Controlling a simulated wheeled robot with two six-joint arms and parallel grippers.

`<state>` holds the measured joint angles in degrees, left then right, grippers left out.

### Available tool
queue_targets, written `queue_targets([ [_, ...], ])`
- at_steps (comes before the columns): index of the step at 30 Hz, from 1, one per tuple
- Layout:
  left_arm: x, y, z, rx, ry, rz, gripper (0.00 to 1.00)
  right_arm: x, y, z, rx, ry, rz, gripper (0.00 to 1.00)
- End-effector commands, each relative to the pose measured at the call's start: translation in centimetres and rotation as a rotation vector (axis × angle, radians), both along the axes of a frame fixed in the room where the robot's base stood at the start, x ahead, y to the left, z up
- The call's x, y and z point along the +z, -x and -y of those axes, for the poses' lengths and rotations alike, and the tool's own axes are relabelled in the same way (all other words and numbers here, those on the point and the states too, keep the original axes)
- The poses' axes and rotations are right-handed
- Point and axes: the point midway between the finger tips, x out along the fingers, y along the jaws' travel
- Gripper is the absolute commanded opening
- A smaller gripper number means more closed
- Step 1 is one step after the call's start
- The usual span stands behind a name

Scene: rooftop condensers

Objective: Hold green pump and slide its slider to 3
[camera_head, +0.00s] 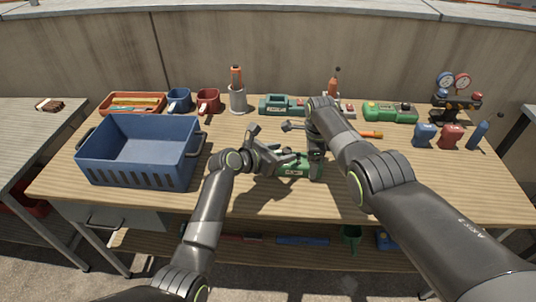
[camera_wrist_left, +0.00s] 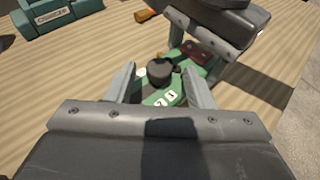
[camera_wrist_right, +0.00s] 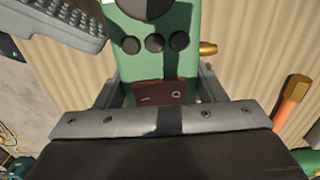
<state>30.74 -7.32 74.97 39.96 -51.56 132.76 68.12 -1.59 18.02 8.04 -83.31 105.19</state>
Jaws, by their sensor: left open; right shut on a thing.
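The green pump (camera_head: 293,170) lies on the wooden bench in front of me, partly hidden by my grippers. My right gripper (camera_head: 316,166) is shut on its end with the dark red plate; the green body and red plate (camera_wrist_right: 160,93) show between the fingers in the right wrist view. My left gripper (camera_wrist_left: 164,88) is open, its fingers on either side of the pump's black round knob (camera_wrist_left: 160,72), with a gap to each finger. White labels 2 and 1 (camera_wrist_left: 171,96) show nearer the left wrist camera. Whether the knob sits at 3 cannot be told.
A blue crate (camera_head: 135,123) stands at left. Along the back are a red tray (camera_head: 134,110), mugs, an orange-handled tool in a cup (camera_head: 238,98), a teal charger (camera_head: 272,105), another green device (camera_head: 389,112) and a gauge set (camera_head: 455,100). The front right bench is clear.

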Motion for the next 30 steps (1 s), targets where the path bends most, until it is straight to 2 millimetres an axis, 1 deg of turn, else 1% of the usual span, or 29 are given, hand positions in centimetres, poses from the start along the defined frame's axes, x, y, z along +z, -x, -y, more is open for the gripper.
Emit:
queue_targets([
  [5, 0.7, 1.2, -1.4, 0.002, -0.001, 0.001, 0.48, 0.0, 0.0, 0.0, 0.0, -0.001, 0.001, 0.21],
  [15, 2.8, 4.8, -5.1, 0.001, -0.003, 0.001, 0.48, 0.0, 0.0, 0.0, 0.0, -0.001, 0.001, 0.21],
  [21, 3.8, 6.5, -6.9, 0.001, -0.003, 0.0, 0.48, 0.0, 0.0, 0.0, 0.0, -0.001, 0.001, 0.21],
  [25, 4.2, 7.1, -7.5, 0.0, -0.001, 0.001, 0.48, 0.0, 0.0, 0.0, 0.0, -0.001, 0.001, 0.21],
  [30, 4.4, 7.4, -7.7, -0.001, 0.0, -0.001, 0.48, 0.0, 0.0, 0.0, 0.0, -0.001, 0.001, 0.21],
])
